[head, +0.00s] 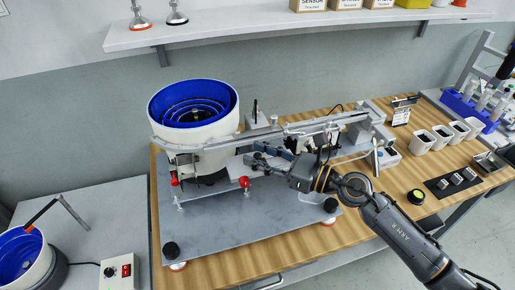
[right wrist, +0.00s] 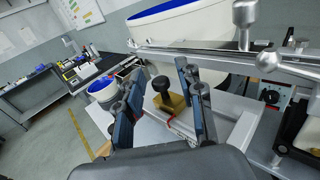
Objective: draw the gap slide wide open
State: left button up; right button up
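A gold block with a black knob, which looks like the gap slide (right wrist: 172,103), sits on the pale plate in the right wrist view. It lies beyond and between the fingertips of my right gripper (right wrist: 160,97). The gripper is open, with a dark blue-padded finger on each side and clear space around the knob; I cannot tell whether either finger touches it. In the head view my right gripper (head: 258,160) reaches in from the right to just right of the bowl feeder (head: 198,155). The slide cannot be made out there. My left gripper is not in view.
A metal rail (head: 290,130) runs above and behind the gripper. White cups (head: 421,142) and a black tray (head: 452,182) are at the right. The front of the base plate is mostly clear.

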jog(key=shift+w+a, duration=0.15)
jog(key=shift+a, duration=0.2)
grip_shut()
jog(key=shift+w+f, duration=0.1)
dwell(0.3)
grip_release()
jog(key=shift+d, duration=0.15)
